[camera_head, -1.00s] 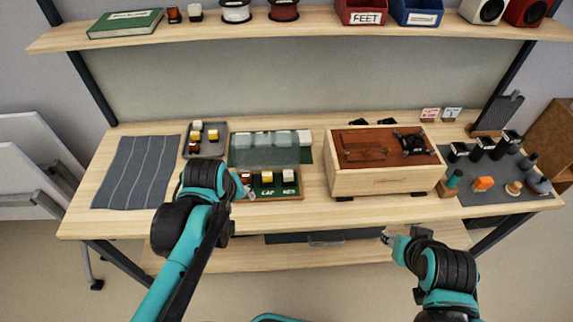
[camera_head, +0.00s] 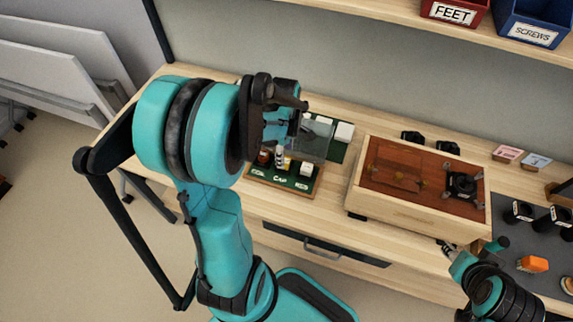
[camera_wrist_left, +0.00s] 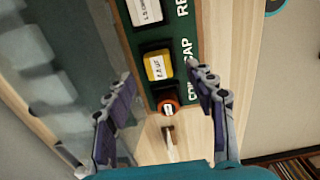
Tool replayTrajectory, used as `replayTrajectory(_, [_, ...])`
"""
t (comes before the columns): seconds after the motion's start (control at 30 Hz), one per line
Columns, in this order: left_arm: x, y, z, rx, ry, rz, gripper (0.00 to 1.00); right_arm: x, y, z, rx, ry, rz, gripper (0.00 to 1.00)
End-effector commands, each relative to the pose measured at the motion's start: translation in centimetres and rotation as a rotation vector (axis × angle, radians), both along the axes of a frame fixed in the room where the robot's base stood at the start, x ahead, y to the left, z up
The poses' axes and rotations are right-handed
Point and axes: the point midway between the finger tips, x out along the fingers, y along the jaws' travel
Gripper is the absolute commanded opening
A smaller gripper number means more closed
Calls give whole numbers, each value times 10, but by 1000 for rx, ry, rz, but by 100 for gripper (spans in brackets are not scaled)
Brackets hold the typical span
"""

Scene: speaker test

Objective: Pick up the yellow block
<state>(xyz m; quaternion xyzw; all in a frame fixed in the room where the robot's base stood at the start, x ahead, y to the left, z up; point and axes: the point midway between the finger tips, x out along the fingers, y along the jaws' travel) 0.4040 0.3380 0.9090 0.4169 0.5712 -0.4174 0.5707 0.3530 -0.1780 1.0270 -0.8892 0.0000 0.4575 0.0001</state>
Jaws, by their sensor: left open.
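The yellow block (camera_wrist_left: 157,66), with a white label on top, sits in a slot of the green wood-framed tray (camera_wrist_left: 196,40) in the left wrist view. In the head view a small bit of yellow (camera_head: 287,163) shows in the tray (camera_head: 262,178), partly hidden by my arm. My left gripper (camera_wrist_left: 158,71) is open and empty, its fingers on either side of the yellow block in the picture; the height gap is unclear. In the head view my left gripper (camera_head: 283,140) is above the tray. My right gripper (camera_head: 449,249) is at the bench front, its jaws too small to read.
An orange-brown round part (camera_wrist_left: 168,107) and a white block (camera_wrist_left: 145,12) flank the yellow block in the tray. A clear panel (camera_head: 310,138) stands behind it. A wooden box (camera_head: 415,212) stands to the right. The bench's left part is hidden by my arm.

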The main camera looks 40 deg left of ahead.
Motion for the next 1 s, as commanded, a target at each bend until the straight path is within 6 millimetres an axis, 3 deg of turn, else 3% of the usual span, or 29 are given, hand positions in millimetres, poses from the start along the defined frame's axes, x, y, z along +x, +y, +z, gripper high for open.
replayTrajectory(0.03, [1,1,-12,0,0,0,55,0,0,-9,0,0,0,40])
replayTrajectory(0.2, [2,2,-37,0,-1,-1,55,0,0,-20,0,0,0,40])
replayTrajectory(0.43, [2,2,-38,0,-1,-1,55,0,0,-19,0,0,0,40])
replayTrajectory(0.47, [2,2,-38,0,-1,-1,53,0,0,-19,0,0,0,40])
replayTrajectory(0.63, [2,2,-38,0,-1,-2,8,0,0,-19,0,0,0,40])
replayTrajectory(1.0, [2,2,-36,0,-1,-2,6,0,0,-18,0,0,0,40])
